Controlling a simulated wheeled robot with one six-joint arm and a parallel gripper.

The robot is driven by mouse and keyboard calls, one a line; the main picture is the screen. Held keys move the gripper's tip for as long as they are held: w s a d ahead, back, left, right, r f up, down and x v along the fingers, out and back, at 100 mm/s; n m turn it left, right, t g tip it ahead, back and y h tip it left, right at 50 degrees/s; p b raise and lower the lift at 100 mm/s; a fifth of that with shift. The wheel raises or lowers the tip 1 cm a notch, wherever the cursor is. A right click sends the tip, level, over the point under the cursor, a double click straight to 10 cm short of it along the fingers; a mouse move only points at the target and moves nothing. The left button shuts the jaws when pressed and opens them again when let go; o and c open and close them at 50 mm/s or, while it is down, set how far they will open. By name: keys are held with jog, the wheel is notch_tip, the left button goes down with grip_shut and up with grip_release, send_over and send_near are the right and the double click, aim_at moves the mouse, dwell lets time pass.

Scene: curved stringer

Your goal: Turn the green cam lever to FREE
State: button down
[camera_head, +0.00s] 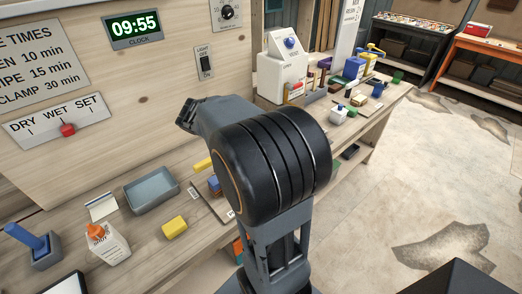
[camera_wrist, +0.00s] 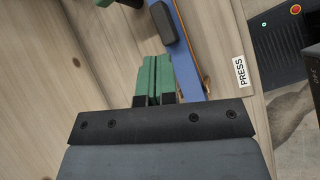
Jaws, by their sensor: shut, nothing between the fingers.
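In the wrist view, my gripper (camera_wrist: 153,60) is shut, its two green-faced fingers side by side with nothing between them. A green part with a dark end (camera_wrist: 104,3) is cut off by the top edge, beyond the fingertips; I cannot tell whether it is the cam lever. It is apart from the fingers. A long blue bar (camera_wrist: 188,50) with a dark rounded block (camera_wrist: 164,24) lies just right of the fingertips. No FREE mark is readable. In the head view my arm hides part of the bench, and I cannot make out the lever.
A PRESS label (camera_wrist: 240,70) is on the wood right of the blue bar. In the head view, a grey tray (camera_head: 151,190), a yellow block (camera_head: 175,227) and a glue bottle (camera_head: 106,243) stand on the bench. A white machine (camera_head: 282,75) stands farther back. Open floor lies right.

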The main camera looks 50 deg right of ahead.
jog(key=d+f+n, duration=0.1)
jog(key=d, duration=0.1)
jog(key=w+d+f+n+h, duration=0.1)
jog(key=d+f+n+g+b, duration=0.1)
jog(key=d, duration=0.1)
jog(key=shift+w+d+n+h, duration=0.3)
jog(key=shift+d, duration=0.25)
jog(key=shift+x, duration=5)
jog(key=shift+s+n, duration=0.1)
jog(key=shift+n, duration=0.3)
